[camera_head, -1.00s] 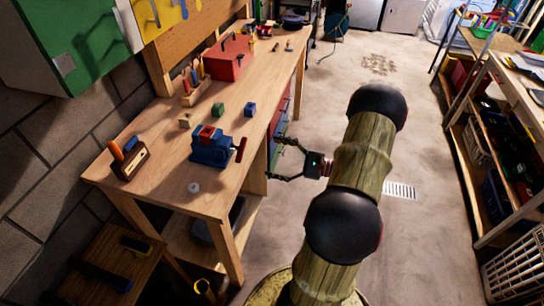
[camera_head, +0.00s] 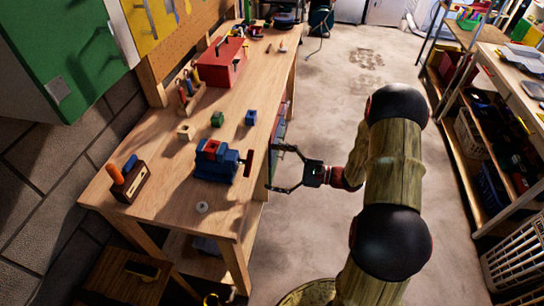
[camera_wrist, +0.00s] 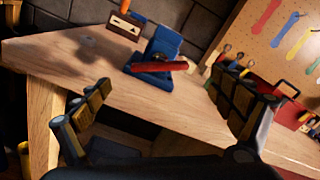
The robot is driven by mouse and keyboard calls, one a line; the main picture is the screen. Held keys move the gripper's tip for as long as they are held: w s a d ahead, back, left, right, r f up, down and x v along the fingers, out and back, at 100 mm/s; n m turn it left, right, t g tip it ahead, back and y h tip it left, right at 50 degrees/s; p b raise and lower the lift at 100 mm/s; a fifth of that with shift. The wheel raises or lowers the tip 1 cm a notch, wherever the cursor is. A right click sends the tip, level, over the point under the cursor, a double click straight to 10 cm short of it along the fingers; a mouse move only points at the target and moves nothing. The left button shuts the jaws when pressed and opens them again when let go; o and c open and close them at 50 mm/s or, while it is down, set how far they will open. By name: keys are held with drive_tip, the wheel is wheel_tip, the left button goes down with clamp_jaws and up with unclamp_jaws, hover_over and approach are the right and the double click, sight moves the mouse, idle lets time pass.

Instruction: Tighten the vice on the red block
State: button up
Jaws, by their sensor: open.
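The blue vice (camera_head: 217,164) sits on the wooden workbench (camera_head: 170,215), near its front edge. The red block (camera_head: 212,147) shows at the top of the vice, between its jaws. The vice's dark red handle (camera_head: 248,163) points toward my gripper at the bench edge. In the wrist view the vice (camera_wrist: 160,52) is ahead, with its red handle (camera_wrist: 160,67) lying across its front; the red block cannot be made out there. My gripper (camera_head: 278,167) is open and empty, just off the bench edge, right of the handle and apart from it. Its two fingers frame the wrist view (camera_wrist: 165,105).
A green block (camera_head: 217,119), a blue block (camera_head: 251,117) and a wooden block (camera_head: 185,132) lie behind the vice. A red toolbox (camera_head: 222,62) stands farther back. A wooden holder (camera_head: 130,186) with tools is at left. The floor (camera_head: 330,110) right of the bench is clear.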

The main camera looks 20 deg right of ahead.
sight(249, 162)
drive_tip(key=shift+w+a, duration=0.1)
drive_tip(key=shift+a, duration=0.15)
drive_tip(key=b+x, duration=0.1)
drive_tip(key=x, duration=0.6)
drive_tip(key=shift+w+a, duration=0.1)
drive_tip(key=shift+w, duration=0.05)
drive_tip(key=shift+c, duration=1.3)
drive_tip(key=c, duration=0.9)
